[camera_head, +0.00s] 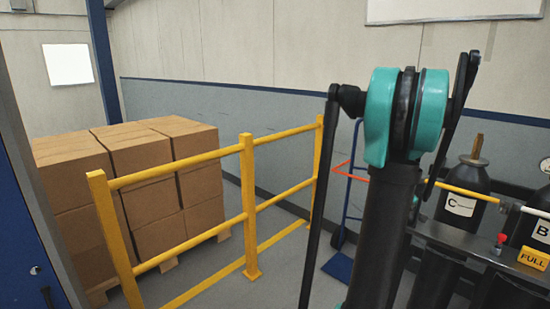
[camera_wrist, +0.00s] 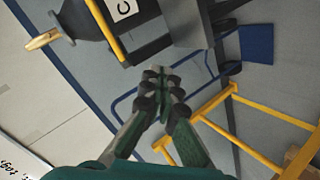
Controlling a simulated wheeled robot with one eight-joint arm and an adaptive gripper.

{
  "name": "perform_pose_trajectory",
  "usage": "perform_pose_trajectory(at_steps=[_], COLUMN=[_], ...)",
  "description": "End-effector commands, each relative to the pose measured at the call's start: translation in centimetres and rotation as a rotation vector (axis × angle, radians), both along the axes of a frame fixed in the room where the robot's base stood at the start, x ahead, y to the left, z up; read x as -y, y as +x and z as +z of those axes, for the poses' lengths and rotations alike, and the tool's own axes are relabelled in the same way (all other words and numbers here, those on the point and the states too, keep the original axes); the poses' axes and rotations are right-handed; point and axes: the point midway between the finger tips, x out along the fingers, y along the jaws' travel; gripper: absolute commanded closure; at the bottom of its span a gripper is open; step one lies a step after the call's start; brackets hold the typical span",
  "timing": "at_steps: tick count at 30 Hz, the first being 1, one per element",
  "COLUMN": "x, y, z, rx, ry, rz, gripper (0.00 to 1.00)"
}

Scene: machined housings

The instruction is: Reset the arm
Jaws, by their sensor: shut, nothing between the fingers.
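My gripper (camera_wrist: 162,82) shows in the wrist view, its two green and grey fingers drawn together at the dark tips. Nothing is held between them. In the head view my dark arm with teal joint parts rises at the centre right; the gripper itself cannot be made out there. In the wrist view the fingers are seen against the grey floor, a blue hand truck and a yellow railing, and whether they touch anything is not shown; they look clear of it.
A yellow railing (camera_head: 248,205) stands at the centre left, with stacked cardboard boxes (camera_head: 140,150) on a pallet behind it. A blue hand truck (camera_head: 340,266) stands behind my arm. Dark gas cylinders (camera_head: 461,205) labelled C and B are in a rack at the right.

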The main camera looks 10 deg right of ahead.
Motion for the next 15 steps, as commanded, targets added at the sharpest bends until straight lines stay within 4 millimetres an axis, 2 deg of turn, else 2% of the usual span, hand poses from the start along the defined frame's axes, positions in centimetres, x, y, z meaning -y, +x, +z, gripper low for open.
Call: perform_pose_trajectory(at_steps=[1,5,6,8,9,11,15], x=[-4.0,-12.8,-15.5,-19.5,-22.1,-25.9,-34.0], y=[0.3,-0.1,-0.6,-1.5,-2.3,-3.7,-8.2], z=[-0.4,-2.0,-2.6,-3.4,-4.1,-5.1,-7.5], rx=[0.006,0.009,0.005,-0.006,-0.017,-0.037,-0.106], ry=[0.061,0.222,0.273,0.347,0.395,0.466,0.623], rz=[0.021,0.055,0.063,0.077,0.085,0.097,0.120], gripper=[1.00,1.00,1.00,1.00,1.00,1.00,1.00])
